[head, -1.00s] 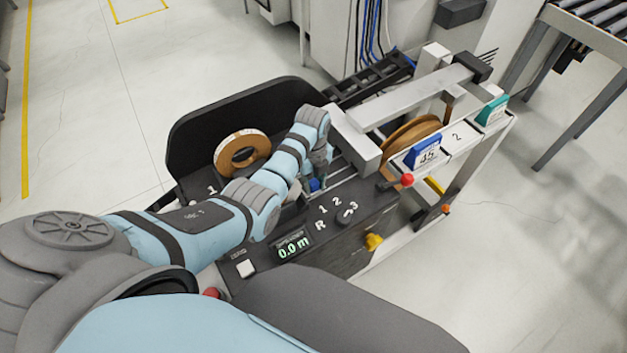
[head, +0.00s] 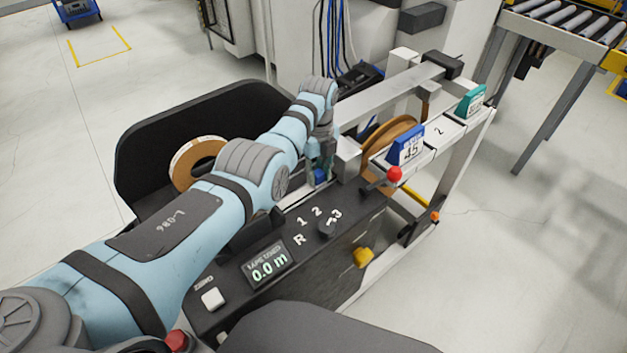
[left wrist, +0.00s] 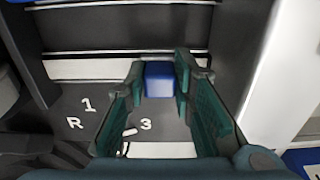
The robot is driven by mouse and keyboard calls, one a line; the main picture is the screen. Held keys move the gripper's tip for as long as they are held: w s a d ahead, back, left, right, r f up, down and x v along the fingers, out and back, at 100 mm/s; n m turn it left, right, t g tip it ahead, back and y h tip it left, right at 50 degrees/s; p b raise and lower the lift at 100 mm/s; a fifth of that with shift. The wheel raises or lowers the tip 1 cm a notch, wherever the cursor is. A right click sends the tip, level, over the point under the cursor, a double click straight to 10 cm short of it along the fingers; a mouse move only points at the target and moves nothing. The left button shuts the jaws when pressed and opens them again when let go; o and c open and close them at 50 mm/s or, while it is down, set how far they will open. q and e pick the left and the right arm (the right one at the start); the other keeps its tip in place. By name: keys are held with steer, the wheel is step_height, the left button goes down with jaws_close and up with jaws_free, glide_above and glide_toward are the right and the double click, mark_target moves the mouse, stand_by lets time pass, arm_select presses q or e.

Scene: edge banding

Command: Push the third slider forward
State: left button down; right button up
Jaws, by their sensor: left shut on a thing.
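My left gripper (head: 322,158) reaches down over the rails of the black machine. Its green fingers stand on either side of a small blue slider block (left wrist: 159,80) in the left wrist view and are shut on it. The blue block also shows under the gripper in the head view (head: 320,176), close to the metal block at the end of the beam. A dial (head: 326,228) on the panel is marked R, 1, 2 and 3. My right gripper is not in view.
A tape roll (head: 197,161) leans in the black tray (head: 150,125) on the left. The display (head: 268,265) reads 0.0 m. Open floor lies at right.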

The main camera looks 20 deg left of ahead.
mark_target(319, 171)
arm_select(q)
steer(key=c, duration=1.7)
jaws_free()
steer(key=shift+w+d+r, duration=0.1)
steer(key=shift+w, duration=0.05)
steer(key=shift+o, duration=0.3)
steer(key=shift+w, duration=0.1)
step_height(319, 171, up, 12)
steer(key=shift+d, duration=0.1)
